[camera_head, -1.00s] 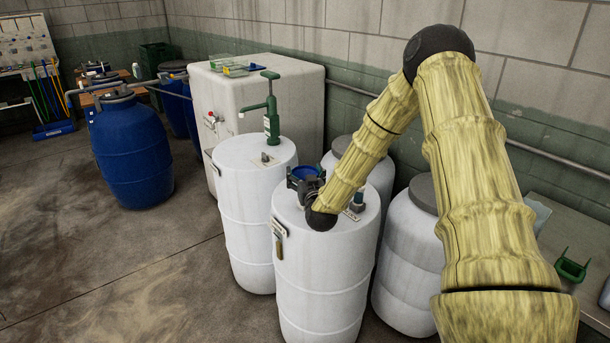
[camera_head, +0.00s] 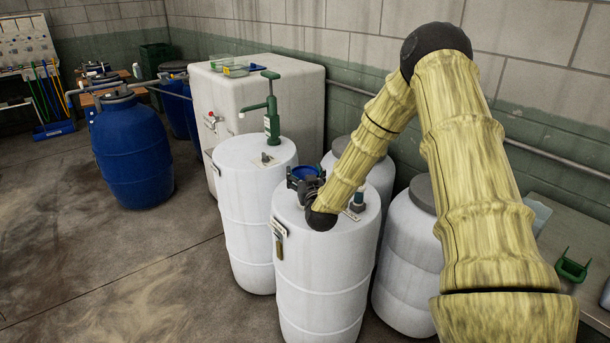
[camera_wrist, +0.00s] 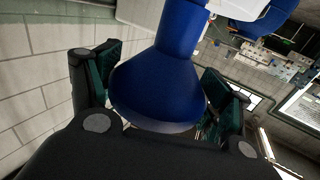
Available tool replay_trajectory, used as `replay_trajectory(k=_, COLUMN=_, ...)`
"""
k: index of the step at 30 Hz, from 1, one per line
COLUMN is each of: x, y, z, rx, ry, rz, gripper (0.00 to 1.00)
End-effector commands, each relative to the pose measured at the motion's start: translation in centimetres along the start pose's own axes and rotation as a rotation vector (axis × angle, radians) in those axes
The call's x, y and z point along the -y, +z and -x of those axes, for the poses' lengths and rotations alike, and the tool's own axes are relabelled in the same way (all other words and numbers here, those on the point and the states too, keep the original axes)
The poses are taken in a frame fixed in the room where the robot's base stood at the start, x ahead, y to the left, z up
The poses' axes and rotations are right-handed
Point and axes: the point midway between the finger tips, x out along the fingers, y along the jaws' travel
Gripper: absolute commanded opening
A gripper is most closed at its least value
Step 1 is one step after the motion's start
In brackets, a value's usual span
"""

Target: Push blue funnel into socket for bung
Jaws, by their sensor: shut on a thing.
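The blue funnel (camera_head: 306,171) is above the top of the front white drum (camera_head: 318,262). My gripper (camera_head: 304,184) is shut on the funnel. In the wrist view the funnel (camera_wrist: 165,85) fills the middle, its wide cone toward the camera, between the two green-padded fingers of my gripper (camera_wrist: 160,90). The socket under the funnel is hidden by my gripper and the funnel, so I cannot tell whether the funnel's lower end is in it.
A second white drum (camera_head: 255,215) with a green hand pump (camera_head: 271,115) stands close on the left. More white drums (camera_head: 410,262) stand behind and to the right. A small fitting (camera_head: 357,199) rises from the front drum's top, right of my arm. Open floor lies at the left.

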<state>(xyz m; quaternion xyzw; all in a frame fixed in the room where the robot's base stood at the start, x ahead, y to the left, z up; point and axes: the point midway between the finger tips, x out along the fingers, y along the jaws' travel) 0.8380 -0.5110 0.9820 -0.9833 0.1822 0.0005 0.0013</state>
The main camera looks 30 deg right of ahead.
Motion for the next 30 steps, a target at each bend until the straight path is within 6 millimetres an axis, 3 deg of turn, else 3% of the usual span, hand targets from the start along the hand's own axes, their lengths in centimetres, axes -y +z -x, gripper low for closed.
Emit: replay_trajectory(k=30, x=-0.03, y=0.86, z=-0.01, rx=0.000, ry=0.000, rz=0.000, gripper=0.55)
